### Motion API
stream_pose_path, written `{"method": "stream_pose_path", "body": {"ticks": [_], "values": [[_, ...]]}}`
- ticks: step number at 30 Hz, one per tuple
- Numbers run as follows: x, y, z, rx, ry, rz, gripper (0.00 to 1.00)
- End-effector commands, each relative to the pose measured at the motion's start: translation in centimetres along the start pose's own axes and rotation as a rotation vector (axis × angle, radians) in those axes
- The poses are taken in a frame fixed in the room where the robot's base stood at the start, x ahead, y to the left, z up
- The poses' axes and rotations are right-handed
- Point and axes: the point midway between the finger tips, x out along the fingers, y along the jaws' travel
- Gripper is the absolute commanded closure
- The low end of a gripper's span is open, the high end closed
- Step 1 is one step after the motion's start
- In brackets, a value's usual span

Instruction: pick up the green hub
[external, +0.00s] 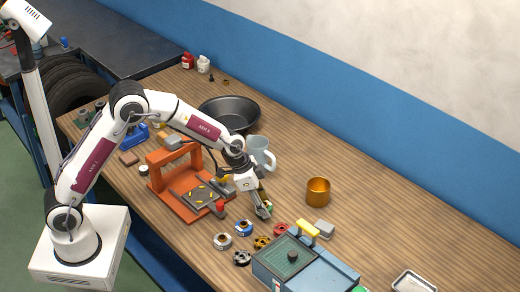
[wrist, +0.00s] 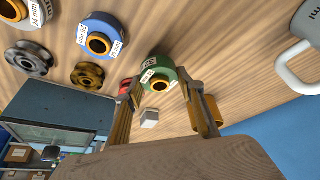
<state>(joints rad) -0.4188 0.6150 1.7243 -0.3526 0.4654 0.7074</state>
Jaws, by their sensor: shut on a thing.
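The green hub (wrist: 158,70) has a gold centre ring and a white label. It is between the two fingers of my gripper (wrist: 160,84) in the wrist view, and they are shut on it. In the external view my gripper (external: 264,208) points down at the bench, and a small part of the green hub (external: 269,207) shows beside the fingers; the rest is hidden. I cannot tell whether the hub touches the bench.
A blue-grey toolbox (external: 325,272) stands in front, an orange press (external: 170,185) left, a mug (external: 262,155) behind and a copper cup (external: 318,192) right.

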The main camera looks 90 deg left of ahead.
Motion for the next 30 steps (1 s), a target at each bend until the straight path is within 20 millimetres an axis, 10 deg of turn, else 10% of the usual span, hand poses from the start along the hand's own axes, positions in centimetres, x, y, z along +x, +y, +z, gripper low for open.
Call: {"method": "stream_pose_path", "body": {"ticks": [15,30], "values": [[-6.2,0.0,-2.6,0.000,0.003,0.000,0.92],[-6.6,0.0,-2.8,0.001,0.002,0.000,0.92]]}}
